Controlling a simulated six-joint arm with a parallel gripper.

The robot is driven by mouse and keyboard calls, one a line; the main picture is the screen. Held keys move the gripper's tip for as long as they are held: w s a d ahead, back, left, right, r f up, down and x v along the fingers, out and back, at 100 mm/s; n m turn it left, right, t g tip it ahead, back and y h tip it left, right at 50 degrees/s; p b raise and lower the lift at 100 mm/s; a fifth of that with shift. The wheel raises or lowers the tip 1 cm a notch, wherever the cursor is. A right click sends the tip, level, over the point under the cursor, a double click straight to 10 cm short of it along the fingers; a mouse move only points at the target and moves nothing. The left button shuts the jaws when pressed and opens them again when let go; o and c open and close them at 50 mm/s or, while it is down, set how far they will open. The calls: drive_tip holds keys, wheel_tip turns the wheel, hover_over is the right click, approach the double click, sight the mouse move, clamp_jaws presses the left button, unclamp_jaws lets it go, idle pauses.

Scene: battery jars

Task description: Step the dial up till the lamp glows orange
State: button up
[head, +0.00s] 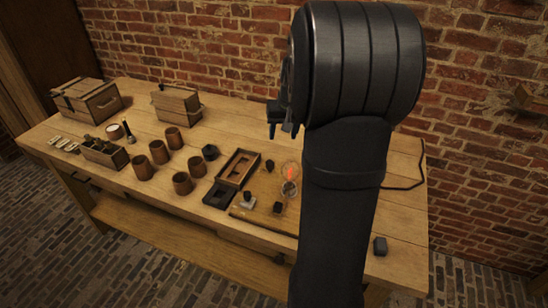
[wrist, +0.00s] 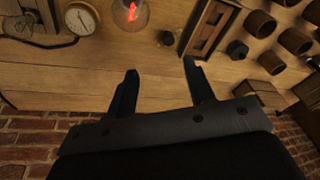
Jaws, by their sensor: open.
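The lamp (head: 289,172) is a clear glass bulb on the wooden board, with a red-orange glow inside. In the wrist view the lamp (wrist: 130,12) glows bright red at the top edge. Between it and the dark tray stands a small dark knob (head: 270,165), which also shows in the wrist view (wrist: 167,38). I cannot tell whether this is the dial. A round white-faced gauge (wrist: 80,17) is left of the lamp in the wrist view; my arm seems to hide it in the head view. My gripper (wrist: 160,82) is open and empty, above the table's back part.
A dark framed tray (head: 238,168) lies left of the lamp. Several brown jars (head: 182,183), a black nut-like piece (head: 210,152) and wooden boxes (head: 178,104) stand farther left. A small dark block (head: 380,246) sits at the right. A brick wall (head: 210,45) rises behind the table.

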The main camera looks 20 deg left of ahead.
drive_tip(key=a+f+n+t+y, duration=0.1)
drive_tip(key=f+n, duration=0.1)
drive_tip(key=n, duration=0.1)
approach(270, 163)
drive_tip(key=shift+n, duration=0.4)
drive_tip(key=x, duration=0.8)
drive_tip(key=shift+w+a+f, duration=0.1)
drive_tip(key=shift+f, duration=0.3)
drive_tip(key=shift+c, duration=0.2)
drive_tip(key=c, duration=1)
